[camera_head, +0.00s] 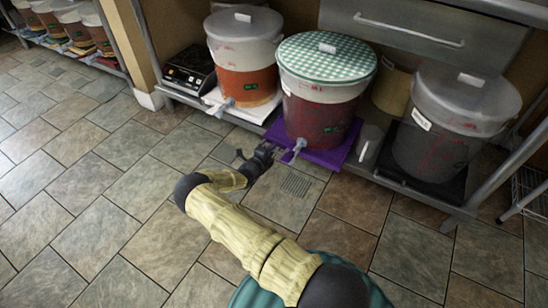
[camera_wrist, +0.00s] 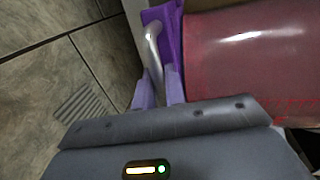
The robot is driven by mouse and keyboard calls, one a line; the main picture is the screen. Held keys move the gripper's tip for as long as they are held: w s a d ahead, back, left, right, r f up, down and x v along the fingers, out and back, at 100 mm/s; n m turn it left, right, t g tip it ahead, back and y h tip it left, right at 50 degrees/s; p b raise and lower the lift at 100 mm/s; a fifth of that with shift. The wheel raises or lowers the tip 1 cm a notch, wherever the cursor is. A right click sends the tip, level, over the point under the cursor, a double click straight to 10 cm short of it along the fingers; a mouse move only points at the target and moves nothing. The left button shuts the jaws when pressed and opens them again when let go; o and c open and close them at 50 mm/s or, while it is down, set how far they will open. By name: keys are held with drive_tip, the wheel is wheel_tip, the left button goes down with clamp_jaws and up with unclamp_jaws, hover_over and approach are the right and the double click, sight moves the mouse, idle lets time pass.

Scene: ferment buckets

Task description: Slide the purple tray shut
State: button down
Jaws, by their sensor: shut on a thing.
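The purple tray (camera_head: 330,157) juts out from the low shelf under a bucket of dark red liquid with a green checked lid (camera_head: 327,57). In the wrist view the tray (camera_wrist: 176,30) shows as a purple strip next to the red bucket (camera_wrist: 250,55). My gripper's fingers (camera_wrist: 158,93) are closed around a curved grey bar (camera_wrist: 153,45) at the tray's front, which looks like its handle.
An orange-filled bucket (camera_head: 243,60) on a white tray (camera_head: 240,107) stands left, a clear-lidded bucket (camera_head: 450,120) on a black tray (camera_head: 412,170) right. A black scale (camera_head: 190,68) is further left.

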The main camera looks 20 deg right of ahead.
drive_tip(key=shift+r+x, duration=0.15)
drive_tip(key=shift+x, duration=0.6)
drive_tip(key=shift+r+x, duration=0.15)
drive_tip(key=shift+x, duration=0.6)
drive_tip(key=c, duration=1.6)
unclamp_jaws()
drive_tip(key=shift+o, duration=0.2)
drive_tip(key=p+v, duration=0.7)
drive_tip(key=v, duration=1)
